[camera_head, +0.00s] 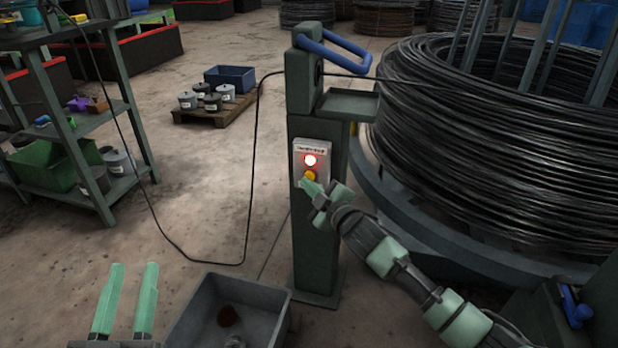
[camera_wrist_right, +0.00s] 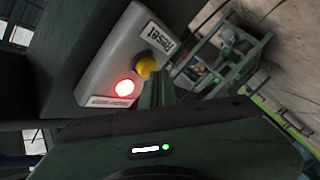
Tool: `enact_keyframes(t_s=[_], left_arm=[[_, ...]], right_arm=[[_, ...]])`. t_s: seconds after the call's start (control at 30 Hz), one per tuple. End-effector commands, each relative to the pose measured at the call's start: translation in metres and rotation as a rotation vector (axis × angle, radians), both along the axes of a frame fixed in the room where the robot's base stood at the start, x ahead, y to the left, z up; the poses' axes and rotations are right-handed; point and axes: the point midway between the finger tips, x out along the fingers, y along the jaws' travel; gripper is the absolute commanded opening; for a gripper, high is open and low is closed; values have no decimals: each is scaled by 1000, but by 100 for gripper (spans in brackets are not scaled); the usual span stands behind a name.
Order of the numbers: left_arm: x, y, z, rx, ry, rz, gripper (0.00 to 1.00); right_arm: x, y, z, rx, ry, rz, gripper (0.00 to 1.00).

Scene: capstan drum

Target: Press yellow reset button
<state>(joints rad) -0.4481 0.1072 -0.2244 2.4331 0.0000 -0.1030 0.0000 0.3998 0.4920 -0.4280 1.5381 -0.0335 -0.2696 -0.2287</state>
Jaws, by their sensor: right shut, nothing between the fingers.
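The yellow reset button (camera_head: 310,176) is on a pale control box (camera_head: 298,160) on the front of a dark green post (camera_head: 303,240). A lit red lamp (camera_head: 310,160) sits just above it. In the right wrist view the yellow button (camera_wrist_right: 147,67) shows beside the word "Reset", with the red lamp (camera_wrist_right: 124,88) glowing. My right gripper (camera_head: 306,186) is shut and empty, its fingertips right at the button's lower edge. I cannot tell whether they touch it. My left gripper (camera_head: 124,300) is open and empty at the lower left, away from the post.
A grey bin (camera_head: 277,303) with small items stands at the foot of the post. A large black wire coil (camera_head: 480,140) is to the right. A thin cable runs from the post down to the floor. A green shelf rack (camera_head: 72,140) stands at the left.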

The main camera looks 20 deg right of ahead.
Motion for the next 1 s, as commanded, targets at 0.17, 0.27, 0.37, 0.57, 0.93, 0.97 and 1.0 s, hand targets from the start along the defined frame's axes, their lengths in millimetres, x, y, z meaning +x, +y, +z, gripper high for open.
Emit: enact_keyframes(t_s=[0.17, 0.27, 0.37, 0.57, 0.93, 0.97, 1.0], left_arm=[[1, -1, 2, 0, -3, -2, 36], [1, -1, 2, 1, -1, -3, 36], [1, -1, 1, 2, 3, -3, 36], [2, -2, -1, 5, 15, -3, 36], [2, -1, -5, 8, 28, -2, 36], [2, -1, -5, 8, 29, -2, 36], [2, -1, -5, 8, 30, -2, 36]], right_arm=[[2, -1, 0, 0, 0, 0, 0], [3, -2, 0, 0, 0, 0, 0], [4, -3, 0, 0, 0, 0, 0], [6, -4, 0, 0, 1, -1, 0], [8, -6, 0, 0, 1, -1, 0], [8, -6, 0, 0, 1, -1, 0], [8, -6, 0, 0, 1, -1, 0]])
